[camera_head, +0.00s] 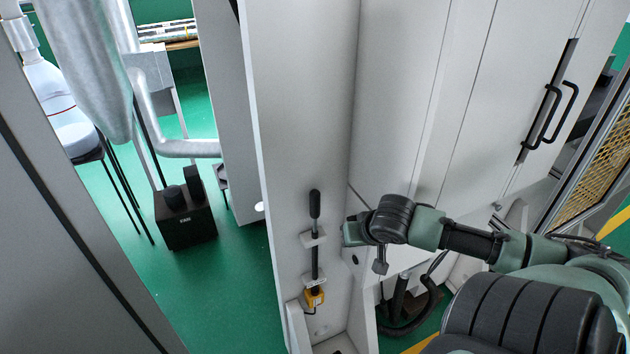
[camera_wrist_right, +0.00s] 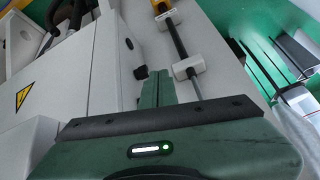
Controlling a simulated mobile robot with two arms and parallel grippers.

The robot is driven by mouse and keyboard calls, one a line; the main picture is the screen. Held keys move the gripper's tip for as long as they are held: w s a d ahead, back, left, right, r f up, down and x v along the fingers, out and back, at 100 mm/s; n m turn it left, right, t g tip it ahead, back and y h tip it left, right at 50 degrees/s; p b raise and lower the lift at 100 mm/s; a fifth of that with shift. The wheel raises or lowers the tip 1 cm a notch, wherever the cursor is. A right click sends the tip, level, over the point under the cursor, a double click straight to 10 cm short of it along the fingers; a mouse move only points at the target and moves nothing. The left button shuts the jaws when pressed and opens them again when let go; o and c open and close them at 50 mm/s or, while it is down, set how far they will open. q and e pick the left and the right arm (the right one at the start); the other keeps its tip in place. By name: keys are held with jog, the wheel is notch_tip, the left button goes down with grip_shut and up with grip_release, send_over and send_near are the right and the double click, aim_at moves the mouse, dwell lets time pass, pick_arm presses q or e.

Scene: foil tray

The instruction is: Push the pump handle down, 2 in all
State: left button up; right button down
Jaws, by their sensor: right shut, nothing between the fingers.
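The pump handle (camera_head: 315,204) is a black upright grip on a thin dark rod on the narrow face of a grey cabinet. The rod passes through two pale brackets, with a yellow part (camera_head: 314,298) at its lower end. My right gripper (camera_head: 347,234) is shut and empty, just right of the rod near the upper bracket (camera_head: 313,238), lower than the grip. In the right wrist view, its closed green fingers (camera_wrist_right: 156,88) are beside the rod (camera_wrist_right: 178,38) and bracket (camera_wrist_right: 187,67); contact is unclear. The grip is hidden there. My left gripper is not in view.
Tall grey cabinet doors with black handles (camera_head: 548,118) stand at the right. Black hoses (camera_head: 400,308) lie low behind my right arm. A dark box (camera_head: 186,215) stands on the green floor (camera_head: 235,300) to the left. A grey panel (camera_head: 60,240) fills the lower left.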

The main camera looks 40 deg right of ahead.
jog(key=w+r+m+t, duration=0.1)
jog(key=w+r+m, duration=0.1)
jog(key=w+r, duration=0.4)
jog(key=w+r+m+t, duration=0.2)
jog(key=w+r, duration=0.5)
jog(key=r, duration=0.7)
jog(key=shift+m, duration=0.3)
jog(key=shift+w, duration=0.1)
jog(key=b, duration=0.5)
send_over(317, 194)
notch_tip(317, 194, down, 8)
jog(key=shift+r, duration=0.15)
jog(key=shift+f+b, duration=0.55)
jog(key=shift+b, duration=0.2)
jog(key=shift+f, duration=0.1)
jog(key=shift+f+b, duration=0.35)
jog(key=shift+b, duration=0.2)
